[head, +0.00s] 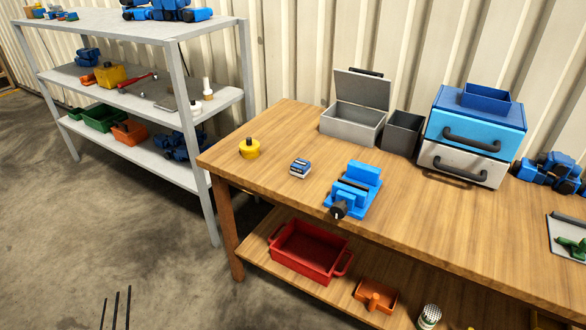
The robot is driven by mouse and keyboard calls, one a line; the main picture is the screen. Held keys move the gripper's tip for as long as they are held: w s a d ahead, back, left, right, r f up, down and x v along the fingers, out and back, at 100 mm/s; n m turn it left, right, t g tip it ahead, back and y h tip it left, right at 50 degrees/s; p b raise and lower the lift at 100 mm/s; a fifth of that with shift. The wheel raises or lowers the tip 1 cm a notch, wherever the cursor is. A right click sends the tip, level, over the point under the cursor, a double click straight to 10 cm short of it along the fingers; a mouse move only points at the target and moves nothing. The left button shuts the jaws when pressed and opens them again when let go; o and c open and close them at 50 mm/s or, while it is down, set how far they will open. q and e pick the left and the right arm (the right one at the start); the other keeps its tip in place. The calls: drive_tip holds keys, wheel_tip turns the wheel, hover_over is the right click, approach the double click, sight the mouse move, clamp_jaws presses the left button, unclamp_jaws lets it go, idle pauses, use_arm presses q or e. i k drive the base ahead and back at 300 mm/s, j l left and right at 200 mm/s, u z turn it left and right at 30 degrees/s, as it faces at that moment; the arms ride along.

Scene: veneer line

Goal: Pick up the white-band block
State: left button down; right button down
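A small block (300,168) with dark blue and white on it lies on the wooden workbench (425,215), near its left part. It appears to be the white-band block, though it is small in the picture. It sits between a yellow round piece with a black knob (250,149) and a blue vise (357,187), apart from both. Neither of my grippers can be made out in the head view.
A grey open-lidded box (352,124), a dark bin (402,134) and a blue-and-white drawer unit (470,137) stand along the bench's back. A red tray (306,253) is on the lower shelf. A grey shelving rack (180,84) stands left. Bare wood surrounds the block.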

sight(300, 167)
drive_tip(key=i+j+z, duration=0.2)
drive_tip(key=i+j, duration=0.15)
drive_tip(key=i, duration=0.3)
drive_tip(key=i+j+z, duration=0.2)
drive_tip(key=i+j, duration=0.3)
drive_tip(key=i, duration=0.1)
